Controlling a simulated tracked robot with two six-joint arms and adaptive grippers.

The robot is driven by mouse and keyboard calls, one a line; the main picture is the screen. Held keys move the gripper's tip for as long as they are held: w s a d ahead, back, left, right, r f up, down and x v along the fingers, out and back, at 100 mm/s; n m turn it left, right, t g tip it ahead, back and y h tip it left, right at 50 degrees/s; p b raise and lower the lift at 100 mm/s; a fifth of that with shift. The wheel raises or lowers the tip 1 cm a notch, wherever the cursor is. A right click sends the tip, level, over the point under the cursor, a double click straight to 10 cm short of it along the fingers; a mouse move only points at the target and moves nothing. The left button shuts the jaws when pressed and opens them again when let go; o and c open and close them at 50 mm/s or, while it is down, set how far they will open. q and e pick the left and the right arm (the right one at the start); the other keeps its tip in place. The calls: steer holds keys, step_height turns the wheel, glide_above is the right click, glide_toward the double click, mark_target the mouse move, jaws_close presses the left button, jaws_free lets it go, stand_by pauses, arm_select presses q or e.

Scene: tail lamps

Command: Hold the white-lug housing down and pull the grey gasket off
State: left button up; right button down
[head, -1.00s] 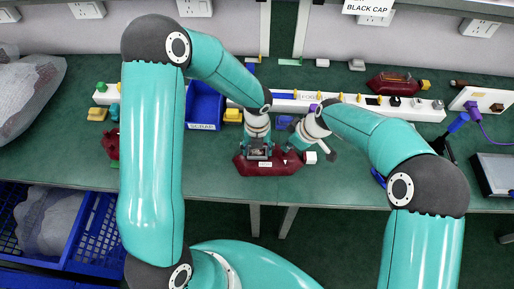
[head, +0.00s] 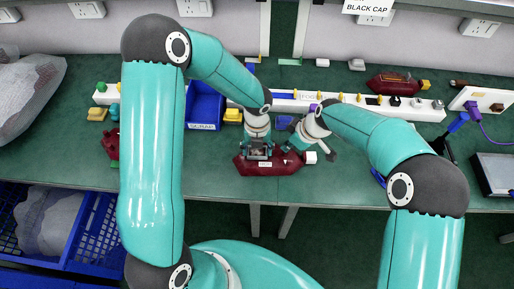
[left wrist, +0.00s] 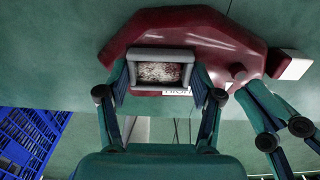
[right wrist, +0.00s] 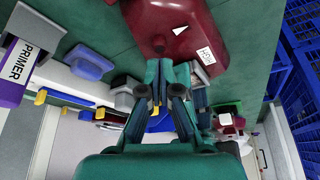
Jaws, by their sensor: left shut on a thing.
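The dark red housing (head: 280,168) lies on the green bench, with a white lug (head: 311,158) at its right end. In the left wrist view the housing (left wrist: 225,40) carries the grey rectangular gasket (left wrist: 165,54) around a pale speckled window. My left gripper (head: 258,157) is over the housing, its fingers shut on the gasket's two sides in the left wrist view (left wrist: 163,82). Whether the gasket has lifted is unclear. My right gripper (right wrist: 163,66) looks shut and empty, its fingertips at the housing beside the gasket; exact contact is hard to see.
A blue scrap bin (head: 205,106) stands behind and left of the housing. A long white rail (head: 400,110) with yellow pieces runs along the back. Another dark red housing (head: 392,84) lies at the back right. The bench's front edge is just before the held housing.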

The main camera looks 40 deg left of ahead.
arm_select(q)
steer(key=shift+s, duration=0.1)
arm_select(e)
steer(key=shift+f, duration=1)
stand_by(1.1)
arm_select(q)
steer(key=o, duration=0.5)
steer(key=c, duration=0.7)
arm_select(e)
steer(key=shift+s, duration=0.1)
arm_select(q)
steer(key=shift+r, duration=0.75)
steer(key=shift+r, duration=1.35)
arm_select(e)
steer(key=shift+s, duration=0.1)
arm_select(q)
steer(key=shift+r, duration=2)
